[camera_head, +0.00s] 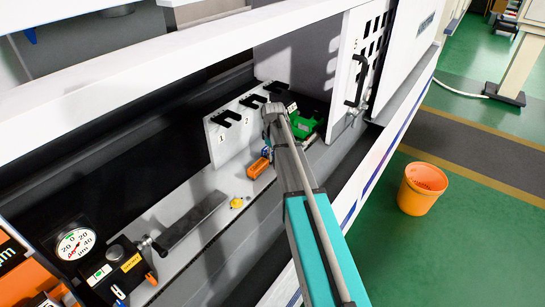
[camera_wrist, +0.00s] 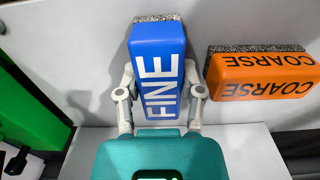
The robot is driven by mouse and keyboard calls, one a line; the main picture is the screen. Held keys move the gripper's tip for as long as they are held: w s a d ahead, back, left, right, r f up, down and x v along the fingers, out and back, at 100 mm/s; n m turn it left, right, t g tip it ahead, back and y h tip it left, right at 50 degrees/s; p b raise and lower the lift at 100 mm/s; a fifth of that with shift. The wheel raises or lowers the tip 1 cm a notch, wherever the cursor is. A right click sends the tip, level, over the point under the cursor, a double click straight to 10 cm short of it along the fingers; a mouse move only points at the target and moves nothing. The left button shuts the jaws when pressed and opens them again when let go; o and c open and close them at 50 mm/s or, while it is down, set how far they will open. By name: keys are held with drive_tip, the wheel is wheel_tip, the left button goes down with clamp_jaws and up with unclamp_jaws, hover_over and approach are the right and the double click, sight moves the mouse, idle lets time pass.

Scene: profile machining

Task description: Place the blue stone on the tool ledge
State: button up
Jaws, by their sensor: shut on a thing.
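The blue stone (camera_wrist: 158,60), marked FINE and with a speckled grey edge, sits between the two fingers of my gripper (camera_wrist: 160,92) in the wrist view. The fingers are shut on its sides. The tool ledge (camera_head: 205,187) is the long pale grey strip inside the machine. I cannot tell whether the stone touches it. An orange stone (camera_wrist: 260,75) marked COARSE is just right of the blue one, apart from it; it also shows in the head view (camera_head: 258,167).
A pale panel with numbered black hooks (camera_head: 222,138) stands behind the ledge. A green device (camera_head: 305,124) is right of my wrist. A yellow item (camera_head: 237,203) and a dark bar (camera_head: 193,219) lie along the ledge. A dial gauge (camera_head: 75,243) is at left; an orange bin (camera_head: 421,188) stands on the floor.

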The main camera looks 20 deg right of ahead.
drive_tip(key=shift+f, duration=0.2)
drive_tip(key=o, duration=1)
drive_tip(key=shift+r, duration=0.1)
drive_tip(key=shift+r, duration=0.2)
wheel_tip(320, 180, up, 12)
drive_tip(key=p, duration=1.2)
drive_tip(key=shift+f, duration=0.1)
drive_tip(key=s+a+m, duration=0.2)
drive_tip(key=s+a, duration=0.2)
drive_tip(key=s, duration=0.4)
drive_tip(key=s+a+m, duration=0.2)
drive_tip(key=s+a, duration=0.3)
drive_tip(key=s, duration=0.3)
drive_tip(key=s+a+m, duration=0.2)
drive_tip(key=s+a, duration=0.2)
drive_tip(key=s, duration=0.4)
drive_tip(key=shift+a+m, duration=0.15)
drive_tip(key=shift+m, duration=0.25)
